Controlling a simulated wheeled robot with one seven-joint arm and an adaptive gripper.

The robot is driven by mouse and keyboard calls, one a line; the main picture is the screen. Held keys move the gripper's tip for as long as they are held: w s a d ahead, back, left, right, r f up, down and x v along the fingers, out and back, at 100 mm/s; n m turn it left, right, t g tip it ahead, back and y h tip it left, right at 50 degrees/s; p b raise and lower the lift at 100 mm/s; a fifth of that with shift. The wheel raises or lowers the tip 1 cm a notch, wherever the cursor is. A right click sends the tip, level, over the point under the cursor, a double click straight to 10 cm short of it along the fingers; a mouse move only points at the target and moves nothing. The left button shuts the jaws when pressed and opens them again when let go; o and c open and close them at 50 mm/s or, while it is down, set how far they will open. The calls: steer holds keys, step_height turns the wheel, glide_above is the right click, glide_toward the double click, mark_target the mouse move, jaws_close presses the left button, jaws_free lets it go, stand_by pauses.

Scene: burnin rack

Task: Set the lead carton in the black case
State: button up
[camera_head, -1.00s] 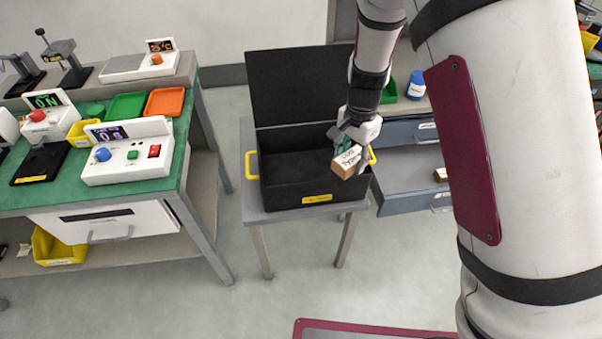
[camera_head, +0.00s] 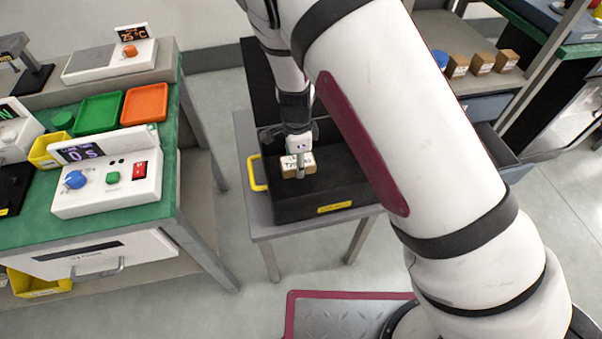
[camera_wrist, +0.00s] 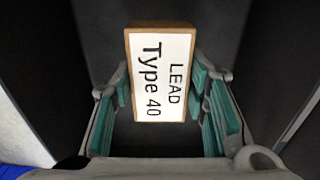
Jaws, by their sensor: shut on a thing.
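The lead carton (camera_head: 298,164) is a small brown box with a white label. In the wrist view the label on the carton (camera_wrist: 162,75) reads "LEAD Type 40". My gripper (camera_head: 299,158) is shut on it, with teal finger pads on both sides of the carton in the wrist view. The black case (camera_head: 335,197) stands open on a small grey table, with a yellow side handle and a yellow front label. The carton is over the left part of the case's opening. I cannot tell whether it touches the case floor. My arm hides the case's right part.
A green-topped bench (camera_head: 120,215) with a white timer box (camera_head: 110,180) and green and orange trays is at left. Several brown cartons (camera_head: 481,63) stand on a shelf at upper right. A grey drawer unit is behind my arm.

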mark_target(298, 182)
step_height(298, 182, down, 7)
steer(key=shift+r+b, duration=0.2)
steer(key=shift+b, duration=0.25)
steer(key=shift+f, duration=0.1)
steer(key=o, duration=1.2)
step_height(298, 182, up, 11)
steer(key=shift+r+p, duration=0.1)
steer(key=shift+p, duration=0.8)
steer(key=shift+r, duration=0.55)
